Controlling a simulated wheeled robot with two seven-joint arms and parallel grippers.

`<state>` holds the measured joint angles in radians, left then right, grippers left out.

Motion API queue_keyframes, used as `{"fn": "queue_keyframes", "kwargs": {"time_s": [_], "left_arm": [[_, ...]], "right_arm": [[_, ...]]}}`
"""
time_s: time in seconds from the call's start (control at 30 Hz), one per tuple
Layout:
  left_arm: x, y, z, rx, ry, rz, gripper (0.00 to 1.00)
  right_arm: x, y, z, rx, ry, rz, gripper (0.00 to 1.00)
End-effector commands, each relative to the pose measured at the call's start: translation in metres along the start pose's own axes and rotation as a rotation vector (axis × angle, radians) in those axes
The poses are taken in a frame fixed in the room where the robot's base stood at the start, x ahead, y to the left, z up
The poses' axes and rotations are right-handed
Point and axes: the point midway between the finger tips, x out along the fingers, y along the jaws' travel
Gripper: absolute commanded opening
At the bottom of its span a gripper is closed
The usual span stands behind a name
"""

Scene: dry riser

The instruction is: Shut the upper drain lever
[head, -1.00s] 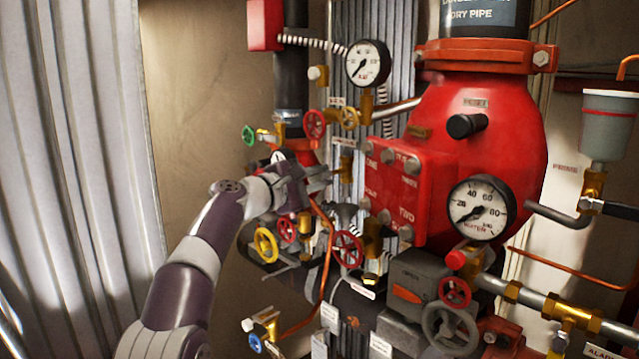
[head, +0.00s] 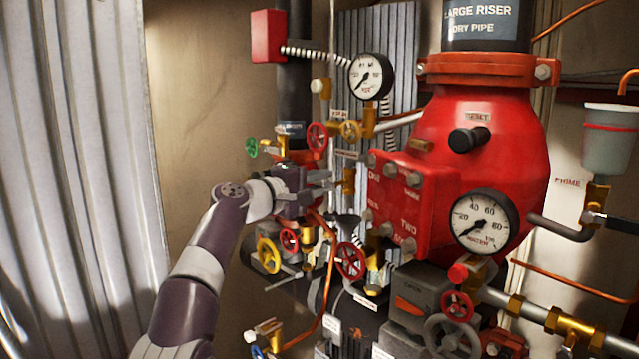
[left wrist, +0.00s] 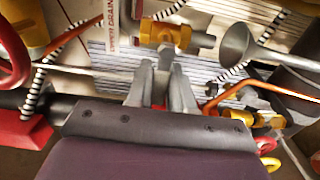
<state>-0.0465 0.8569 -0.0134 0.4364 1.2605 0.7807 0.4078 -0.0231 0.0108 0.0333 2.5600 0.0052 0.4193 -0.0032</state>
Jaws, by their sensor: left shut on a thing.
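My left gripper (head: 322,182) is in the middle of the head view, left of the red valve body, with its fingers pointing right. In the left wrist view its fingers (left wrist: 162,88) are shut on a thin grey lever (left wrist: 165,58), mostly hidden between them. The lever points toward a brass valve (left wrist: 172,36) just beyond the fingertips. A white label reading "UPPER DRAIN" (left wrist: 110,24) is beside this valve. In the head view the brass valve (head: 348,183) shows small at the fingertips, and the lever is too small to make out. My right gripper is not in view.
A red plate (head: 405,200) on the large red valve body stands close right of the gripper. Red handwheels (head: 350,262) and a yellow handwheel (head: 268,256) are below. An orange copper tube (head: 330,270) runs under the gripper. The wall at upper left is clear.

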Motion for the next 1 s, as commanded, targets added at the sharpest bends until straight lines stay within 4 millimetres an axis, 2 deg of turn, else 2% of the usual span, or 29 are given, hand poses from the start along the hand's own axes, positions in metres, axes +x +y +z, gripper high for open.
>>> {"fn": "queue_keyframes", "kwargs": {"time_s": [0.27,0.3,0.33,0.67,0.77,0.83,1.0], "left_arm": [[-0.001,0.002,-0.001,0.004,0.003,0.004,0.00],[-0.001,0.002,0.000,0.004,0.003,0.004,0.35],[-0.001,0.002,0.000,0.004,0.003,0.004,0.43],[-0.003,0.000,0.000,0.002,0.002,0.003,0.43],[-0.013,-0.005,-0.001,0.002,0.002,0.004,0.43],[-0.025,-0.010,-0.001,0.003,0.004,0.004,0.43],[-0.074,-0.012,-0.001,0.005,0.005,0.004,0.43]], "right_arm": [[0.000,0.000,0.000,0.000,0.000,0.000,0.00],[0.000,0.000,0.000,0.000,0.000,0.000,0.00],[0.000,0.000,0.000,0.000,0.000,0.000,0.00],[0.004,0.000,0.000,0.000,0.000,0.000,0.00],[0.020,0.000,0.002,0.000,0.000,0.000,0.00],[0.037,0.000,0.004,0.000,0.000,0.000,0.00],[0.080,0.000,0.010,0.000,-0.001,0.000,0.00]]}}
